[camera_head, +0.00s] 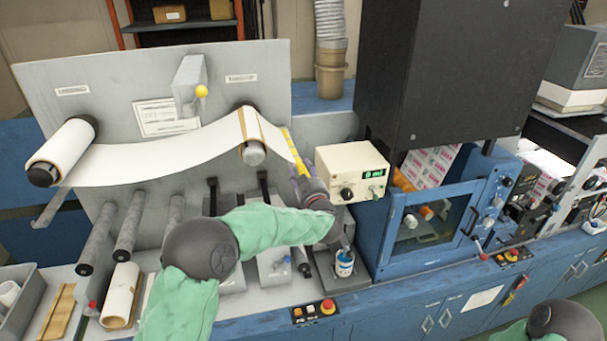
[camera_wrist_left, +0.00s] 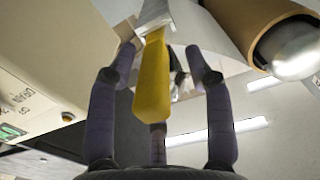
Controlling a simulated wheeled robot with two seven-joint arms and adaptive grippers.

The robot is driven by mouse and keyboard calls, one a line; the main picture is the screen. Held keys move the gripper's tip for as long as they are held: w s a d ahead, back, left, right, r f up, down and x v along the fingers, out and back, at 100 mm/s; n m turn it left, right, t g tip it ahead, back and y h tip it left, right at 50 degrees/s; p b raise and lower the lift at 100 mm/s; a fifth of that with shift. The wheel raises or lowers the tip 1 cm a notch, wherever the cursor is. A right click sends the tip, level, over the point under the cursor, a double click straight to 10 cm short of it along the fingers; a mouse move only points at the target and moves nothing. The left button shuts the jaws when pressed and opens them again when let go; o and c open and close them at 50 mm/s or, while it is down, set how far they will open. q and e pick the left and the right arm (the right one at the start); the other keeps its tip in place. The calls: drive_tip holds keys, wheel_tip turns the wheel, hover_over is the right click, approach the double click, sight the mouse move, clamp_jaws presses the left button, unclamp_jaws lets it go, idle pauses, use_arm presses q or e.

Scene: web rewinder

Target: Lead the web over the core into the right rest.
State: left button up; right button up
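The white web (camera_head: 165,158) runs from the roll (camera_head: 62,150) on the left across to the core (camera_head: 243,125), which has brown edges, on the right rest's spindle (camera_head: 254,153). It passes over the core, and its right edge slopes down beside a yellow piece. My left gripper (camera_head: 297,172) is just right of the core. In the left wrist view its purple fingers (camera_wrist_left: 160,58) stand around a long yellow piece (camera_wrist_left: 152,80) with grey at its far end. Gaps show at its sides, and contact is unclear. The core (camera_wrist_left: 265,25) is at upper right there. My right gripper is out of view.
A cream meter box (camera_head: 352,165) with a green display stands close right of my left gripper. A labelled can (camera_head: 344,263) is below my left forearm. Bare rollers (camera_head: 130,225) stick out under the web. A tall black cabinet (camera_head: 450,70) rises to the right.

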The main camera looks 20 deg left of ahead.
use_arm(q)
drive_tip(key=v, duration=1.2)
drive_tip(key=s+d+f+m+g+h+b, duration=0.2)
drive_tip(key=s+f+h+b, duration=0.3)
drive_tip(key=f, duration=1.6)
drive_tip(key=d+f+m+g+h+b, duration=0.1)
drive_tip(key=f+m+g+h+b, duration=0.45)
drive_tip(key=f, duration=1.65)
drive_tip(key=s+d+f+n+g+h+b, duration=0.1)
drive_tip(key=s+f+b, duration=0.5)
drive_tip(key=s+f, duration=0.8)
drive_tip(key=s+d+f+n+g+h+b, duration=0.2)
drive_tip(key=s+f+g+b, duration=0.4)
drive_tip(key=s+f, duration=0.7)
drive_tip(key=shift+s+d+f+b, duration=0.35)
drive_tip(key=shift+s+d+b, duration=0.2)
drive_tip(key=shift+s+d, duration=0.25)
drive_tip(key=shift+n, duration=0.25)
